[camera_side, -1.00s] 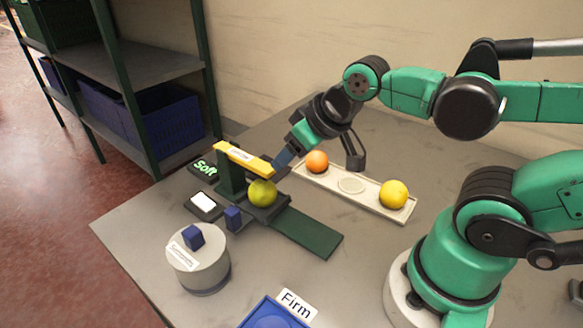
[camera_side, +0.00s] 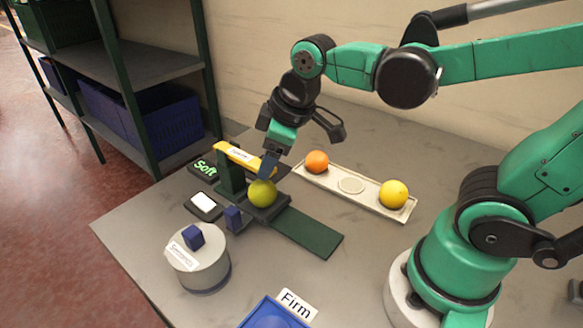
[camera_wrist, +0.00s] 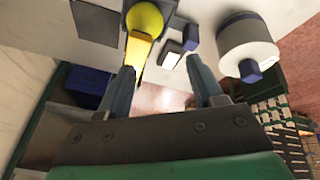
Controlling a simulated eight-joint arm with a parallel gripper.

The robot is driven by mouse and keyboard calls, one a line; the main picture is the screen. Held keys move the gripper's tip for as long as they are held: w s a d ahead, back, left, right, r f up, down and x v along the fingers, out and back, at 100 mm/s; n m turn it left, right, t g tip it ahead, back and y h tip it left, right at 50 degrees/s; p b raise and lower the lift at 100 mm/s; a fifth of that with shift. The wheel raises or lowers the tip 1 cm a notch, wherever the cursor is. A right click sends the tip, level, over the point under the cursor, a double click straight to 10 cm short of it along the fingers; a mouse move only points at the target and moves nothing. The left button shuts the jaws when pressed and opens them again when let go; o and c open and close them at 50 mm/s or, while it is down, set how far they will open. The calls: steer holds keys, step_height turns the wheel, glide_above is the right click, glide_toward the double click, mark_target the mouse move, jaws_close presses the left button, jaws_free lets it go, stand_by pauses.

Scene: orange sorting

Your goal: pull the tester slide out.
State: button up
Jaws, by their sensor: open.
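The tester is a dark green stand with a yellow bar (camera_side: 243,158) across its top and a flat green track (camera_side: 310,234) running out to the right. A yellow-green fruit (camera_side: 262,194) sits in the tester under the bar's right end; it also shows at the top of the wrist view (camera_wrist: 144,18). A small blue block (camera_side: 233,218), perhaps the slide's handle, stands at the tester's front side. It also shows in the wrist view (camera_wrist: 193,35). My gripper (camera_side: 268,167) is open, just above and behind the fruit beside the bar's end. Its two fingers are apart and empty in the wrist view (camera_wrist: 160,68).
A grey round pedestal (camera_side: 200,268) with a blue block (camera_side: 193,236) stands in front left. A white tray (camera_side: 355,205) behind holds an orange (camera_side: 317,161) and a yellow fruit (camera_side: 393,194). A blue "Firm" bin (camera_side: 272,314) is at front. A "Soft" sign (camera_side: 205,168) is beside the tester.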

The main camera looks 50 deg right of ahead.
mark_target(231, 210)
steer(key=w+a+f+n+g, duration=0.1)
steer(key=n, duration=0.2)
steer(key=w+a+f+n+g, duration=0.1)
steer(key=w+a+f+n, duration=0.1)
steer(key=n, duration=0.2)
steer(key=w+a+f+n+g, duration=0.1)
steer(key=a+n+g, duration=0.1)
steer(key=n, duration=0.1)
steer(key=shift+w+f+n, duration=0.2)
steer(key=shift+f+n, duration=0.1)
steer(key=shift+n, duration=0.1)
steer(key=shift+a+f+n, duration=0.2)
steer(key=shift+f+n, duration=0.1)
steer(key=shift+n, duration=0.1)
steer(key=shift+w+f+g, duration=0.1)
steer(key=shift+f+g, duration=0.2)
steer(key=shift+f, duration=2.65)
jaws_close()
